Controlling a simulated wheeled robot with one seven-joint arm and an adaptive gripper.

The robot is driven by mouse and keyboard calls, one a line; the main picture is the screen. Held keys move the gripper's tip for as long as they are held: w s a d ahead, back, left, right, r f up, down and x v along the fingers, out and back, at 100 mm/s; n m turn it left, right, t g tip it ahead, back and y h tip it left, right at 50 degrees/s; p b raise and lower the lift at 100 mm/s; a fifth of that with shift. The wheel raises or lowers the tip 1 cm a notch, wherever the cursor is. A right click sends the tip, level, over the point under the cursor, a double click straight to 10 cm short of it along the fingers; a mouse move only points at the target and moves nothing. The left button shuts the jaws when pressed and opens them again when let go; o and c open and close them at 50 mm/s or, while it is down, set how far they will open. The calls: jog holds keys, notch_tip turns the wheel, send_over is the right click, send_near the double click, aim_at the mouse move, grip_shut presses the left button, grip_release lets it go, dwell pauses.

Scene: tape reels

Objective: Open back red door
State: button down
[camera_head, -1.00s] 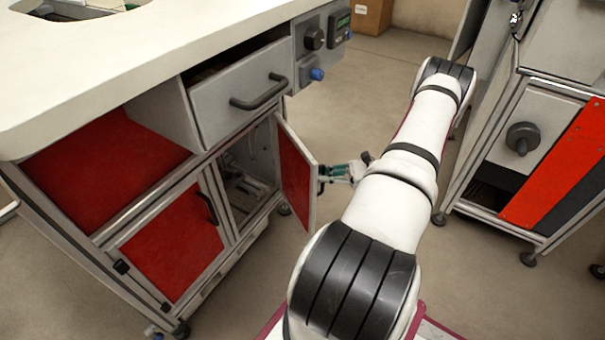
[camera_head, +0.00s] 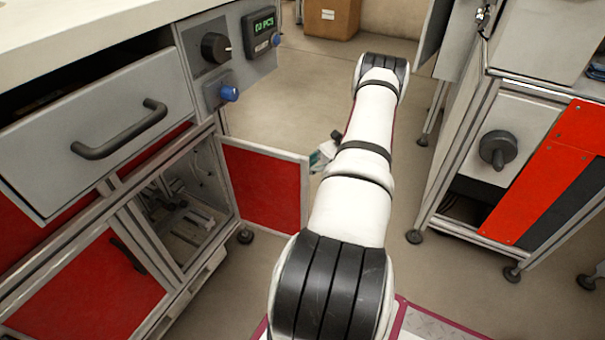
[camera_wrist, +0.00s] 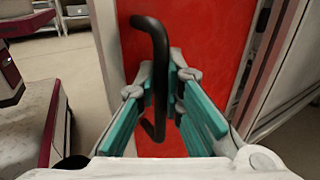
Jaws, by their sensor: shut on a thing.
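The back red door (camera_head: 262,188) stands swung out from the cabinet, showing its red panel in a grey frame. In the wrist view the door's red face (camera_wrist: 205,40) fills the middle, with its black bar handle (camera_wrist: 158,55) upright. My gripper (camera_wrist: 165,95) has its teal fingers on both sides of the handle and is shut on it. In the head view my gripper (camera_head: 322,157) is mostly hidden behind my arm at the door's outer edge. The cabinet opening (camera_head: 185,215) shows grey parts inside.
The front red door (camera_head: 85,290) is closed. A grey drawer (camera_head: 95,140) above sticks out a little. A control panel (camera_head: 228,60) with knobs is beside it. Another cabinet (camera_head: 520,150) stands at right. Floor is clear between the cabinets.

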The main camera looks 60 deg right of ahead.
jog(key=shift+s+d, duration=0.1)
jog(key=shift+d, duration=0.15)
jog(key=c, duration=1.7)
grip_release()
jog(key=shift+v, duration=3.75)
